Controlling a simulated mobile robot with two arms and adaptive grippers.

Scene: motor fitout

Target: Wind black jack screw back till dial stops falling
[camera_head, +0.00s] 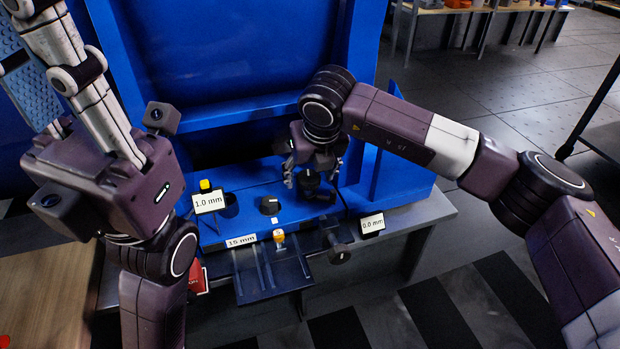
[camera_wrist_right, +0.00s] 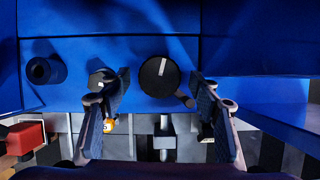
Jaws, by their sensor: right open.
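A large black knob (camera_wrist_right: 159,76) with a white mark on top stands on the blue machine bed in the right wrist view; it could be the jack screw. My right gripper (camera_wrist_right: 160,105) is open, with one finger on each side below it, apart from it. In the head view the gripper (camera_head: 315,185) is over that knob and partly hides it. Two small displays show: the left one reads 1.0 mm (camera_head: 208,201), the right one 0.0 mm (camera_head: 372,223).
A smaller black knob (camera_head: 269,205) and a black round socket (camera_head: 230,205) lie to the left. A 15 mm label (camera_head: 241,241), an orange-topped piece (camera_head: 279,238) and a dark slotted plate (camera_head: 266,272) are at the front. Blue walls stand behind and at the right.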

